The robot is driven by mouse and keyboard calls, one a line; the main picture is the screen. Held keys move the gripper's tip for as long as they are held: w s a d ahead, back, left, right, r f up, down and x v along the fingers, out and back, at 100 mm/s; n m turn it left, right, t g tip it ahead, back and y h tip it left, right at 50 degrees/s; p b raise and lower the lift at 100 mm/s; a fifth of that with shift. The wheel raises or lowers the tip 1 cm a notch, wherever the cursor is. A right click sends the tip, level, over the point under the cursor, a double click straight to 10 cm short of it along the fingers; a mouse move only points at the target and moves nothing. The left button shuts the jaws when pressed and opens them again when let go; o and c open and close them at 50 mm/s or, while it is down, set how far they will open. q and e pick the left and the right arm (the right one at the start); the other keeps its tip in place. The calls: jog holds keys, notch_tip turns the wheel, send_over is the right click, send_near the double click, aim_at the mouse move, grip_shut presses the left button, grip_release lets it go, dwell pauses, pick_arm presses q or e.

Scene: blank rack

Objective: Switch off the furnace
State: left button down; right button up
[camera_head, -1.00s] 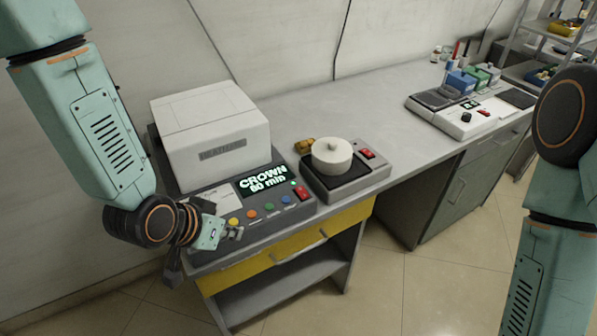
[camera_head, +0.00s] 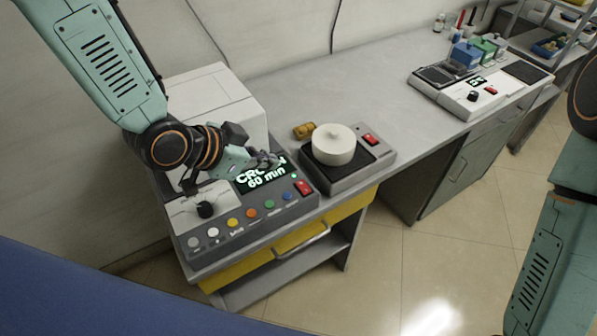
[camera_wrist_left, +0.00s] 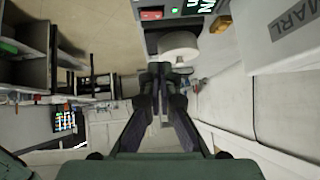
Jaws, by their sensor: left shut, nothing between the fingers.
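The furnace (camera_head: 215,92) is a white box on a grey control base at the left end of the bench. Its lit display (camera_head: 262,176) reads "60 min" with the upper word partly covered by my gripper. A red switch (camera_head: 303,187) sits at the right of the panel, and it also shows in the left wrist view (camera_wrist_left: 152,14). A black knob (camera_head: 205,210) and a row of coloured buttons (camera_head: 251,213) are on the front. My left gripper (camera_head: 272,160) is shut and empty, above the display and left of the switch. My right gripper is out of view.
A hotplate (camera_head: 375,158) with a white lidded pot (camera_head: 334,144) stands just right of the furnace, with a small brass-coloured object (camera_head: 304,130) behind. Another white device (camera_head: 470,97) stands farther right. Bare bench lies between.

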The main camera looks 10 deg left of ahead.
pick_arm(q)
send_near(305, 181)
jog(key=w+d, duration=0.2)
jog(key=shift+w+d+r+m, duration=0.1)
jog(key=shift+w+d+m, duration=0.1)
jog(key=shift+d+m, duration=0.15)
jog(key=f, duration=0.3)
jog(key=shift+w+a+f+b, duration=0.15)
jog(key=shift+w+f+b, duration=0.05)
jog(key=shift+w+b, duration=0.2)
jog(key=shift+a+f, duration=0.1)
jog(key=shift+f, duration=0.3)
jog(key=shift+f, duration=0.1)
